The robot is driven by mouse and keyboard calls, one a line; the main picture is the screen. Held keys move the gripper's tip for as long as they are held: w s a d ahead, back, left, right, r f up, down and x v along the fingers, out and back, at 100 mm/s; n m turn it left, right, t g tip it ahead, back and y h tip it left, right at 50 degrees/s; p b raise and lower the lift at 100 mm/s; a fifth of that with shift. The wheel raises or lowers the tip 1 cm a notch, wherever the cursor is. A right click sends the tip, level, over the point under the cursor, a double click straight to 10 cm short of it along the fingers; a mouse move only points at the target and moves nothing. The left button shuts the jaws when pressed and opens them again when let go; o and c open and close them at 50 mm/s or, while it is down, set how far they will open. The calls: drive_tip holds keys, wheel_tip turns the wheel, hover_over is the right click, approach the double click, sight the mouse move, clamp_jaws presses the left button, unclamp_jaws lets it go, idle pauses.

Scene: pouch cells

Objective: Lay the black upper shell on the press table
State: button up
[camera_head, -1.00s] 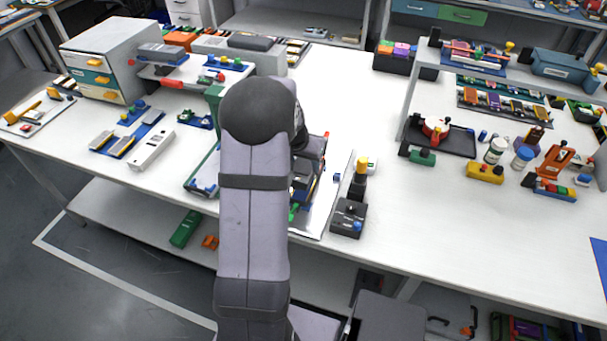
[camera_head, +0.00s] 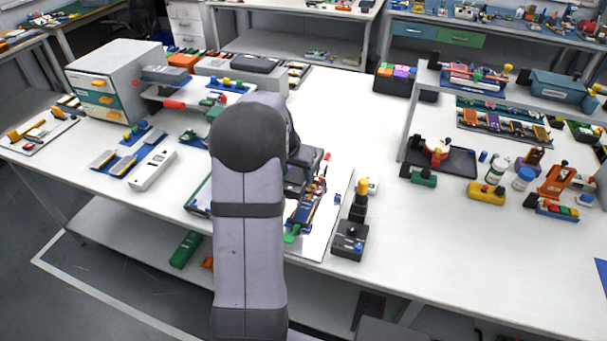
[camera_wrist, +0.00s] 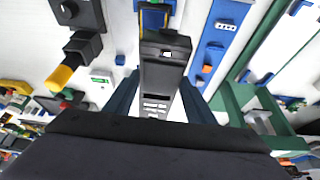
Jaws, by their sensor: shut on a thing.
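A black shell (camera_wrist: 165,55) is between the two dark fingers of my gripper (camera_wrist: 160,92) in the wrist view. It points up the picture, and a row of pale slots shows near its lower end. In the head view my arm hides most of the gripper and the shell. Just right of the arm, a pale plate (camera_head: 327,232) lies on the white bench with a blue fixture (camera_head: 304,208) on it. I cannot tell for sure which of these is the press table, or whether the shell touches anything below it.
A black control box (camera_head: 349,242) with a yellow-topped post (camera_head: 360,192) stands right of the plate. A green frame (camera_wrist: 240,98) and a blue strip (camera_wrist: 213,42) lie right of the shell in the wrist view. The bench is clear further right, before the black tray (camera_head: 455,163).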

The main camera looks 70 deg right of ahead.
drive_tip(key=w+a+f+p, duration=0.1)
drive_tip(key=w+a+p, duration=0.1)
drive_tip(key=w, duration=1.2)
drive_tip(key=w+a+f+p, duration=0.1)
drive_tip(key=w+a+p, duration=0.1)
drive_tip(key=w, duration=1.2)
drive_tip(key=shift+w+a+f, duration=0.25)
drive_tip(key=shift+f, duration=0.1)
drive_tip(key=shift+f, duration=0.15)
drive_tip(key=shift+f+b, duration=2.4)
drive_tip(key=shift+f, duration=0.35)
drive_tip(key=shift+b, duration=0.6)
drive_tip(key=shift+f+b, duration=0.85)
drive_tip(key=shift+f, duration=0.2)
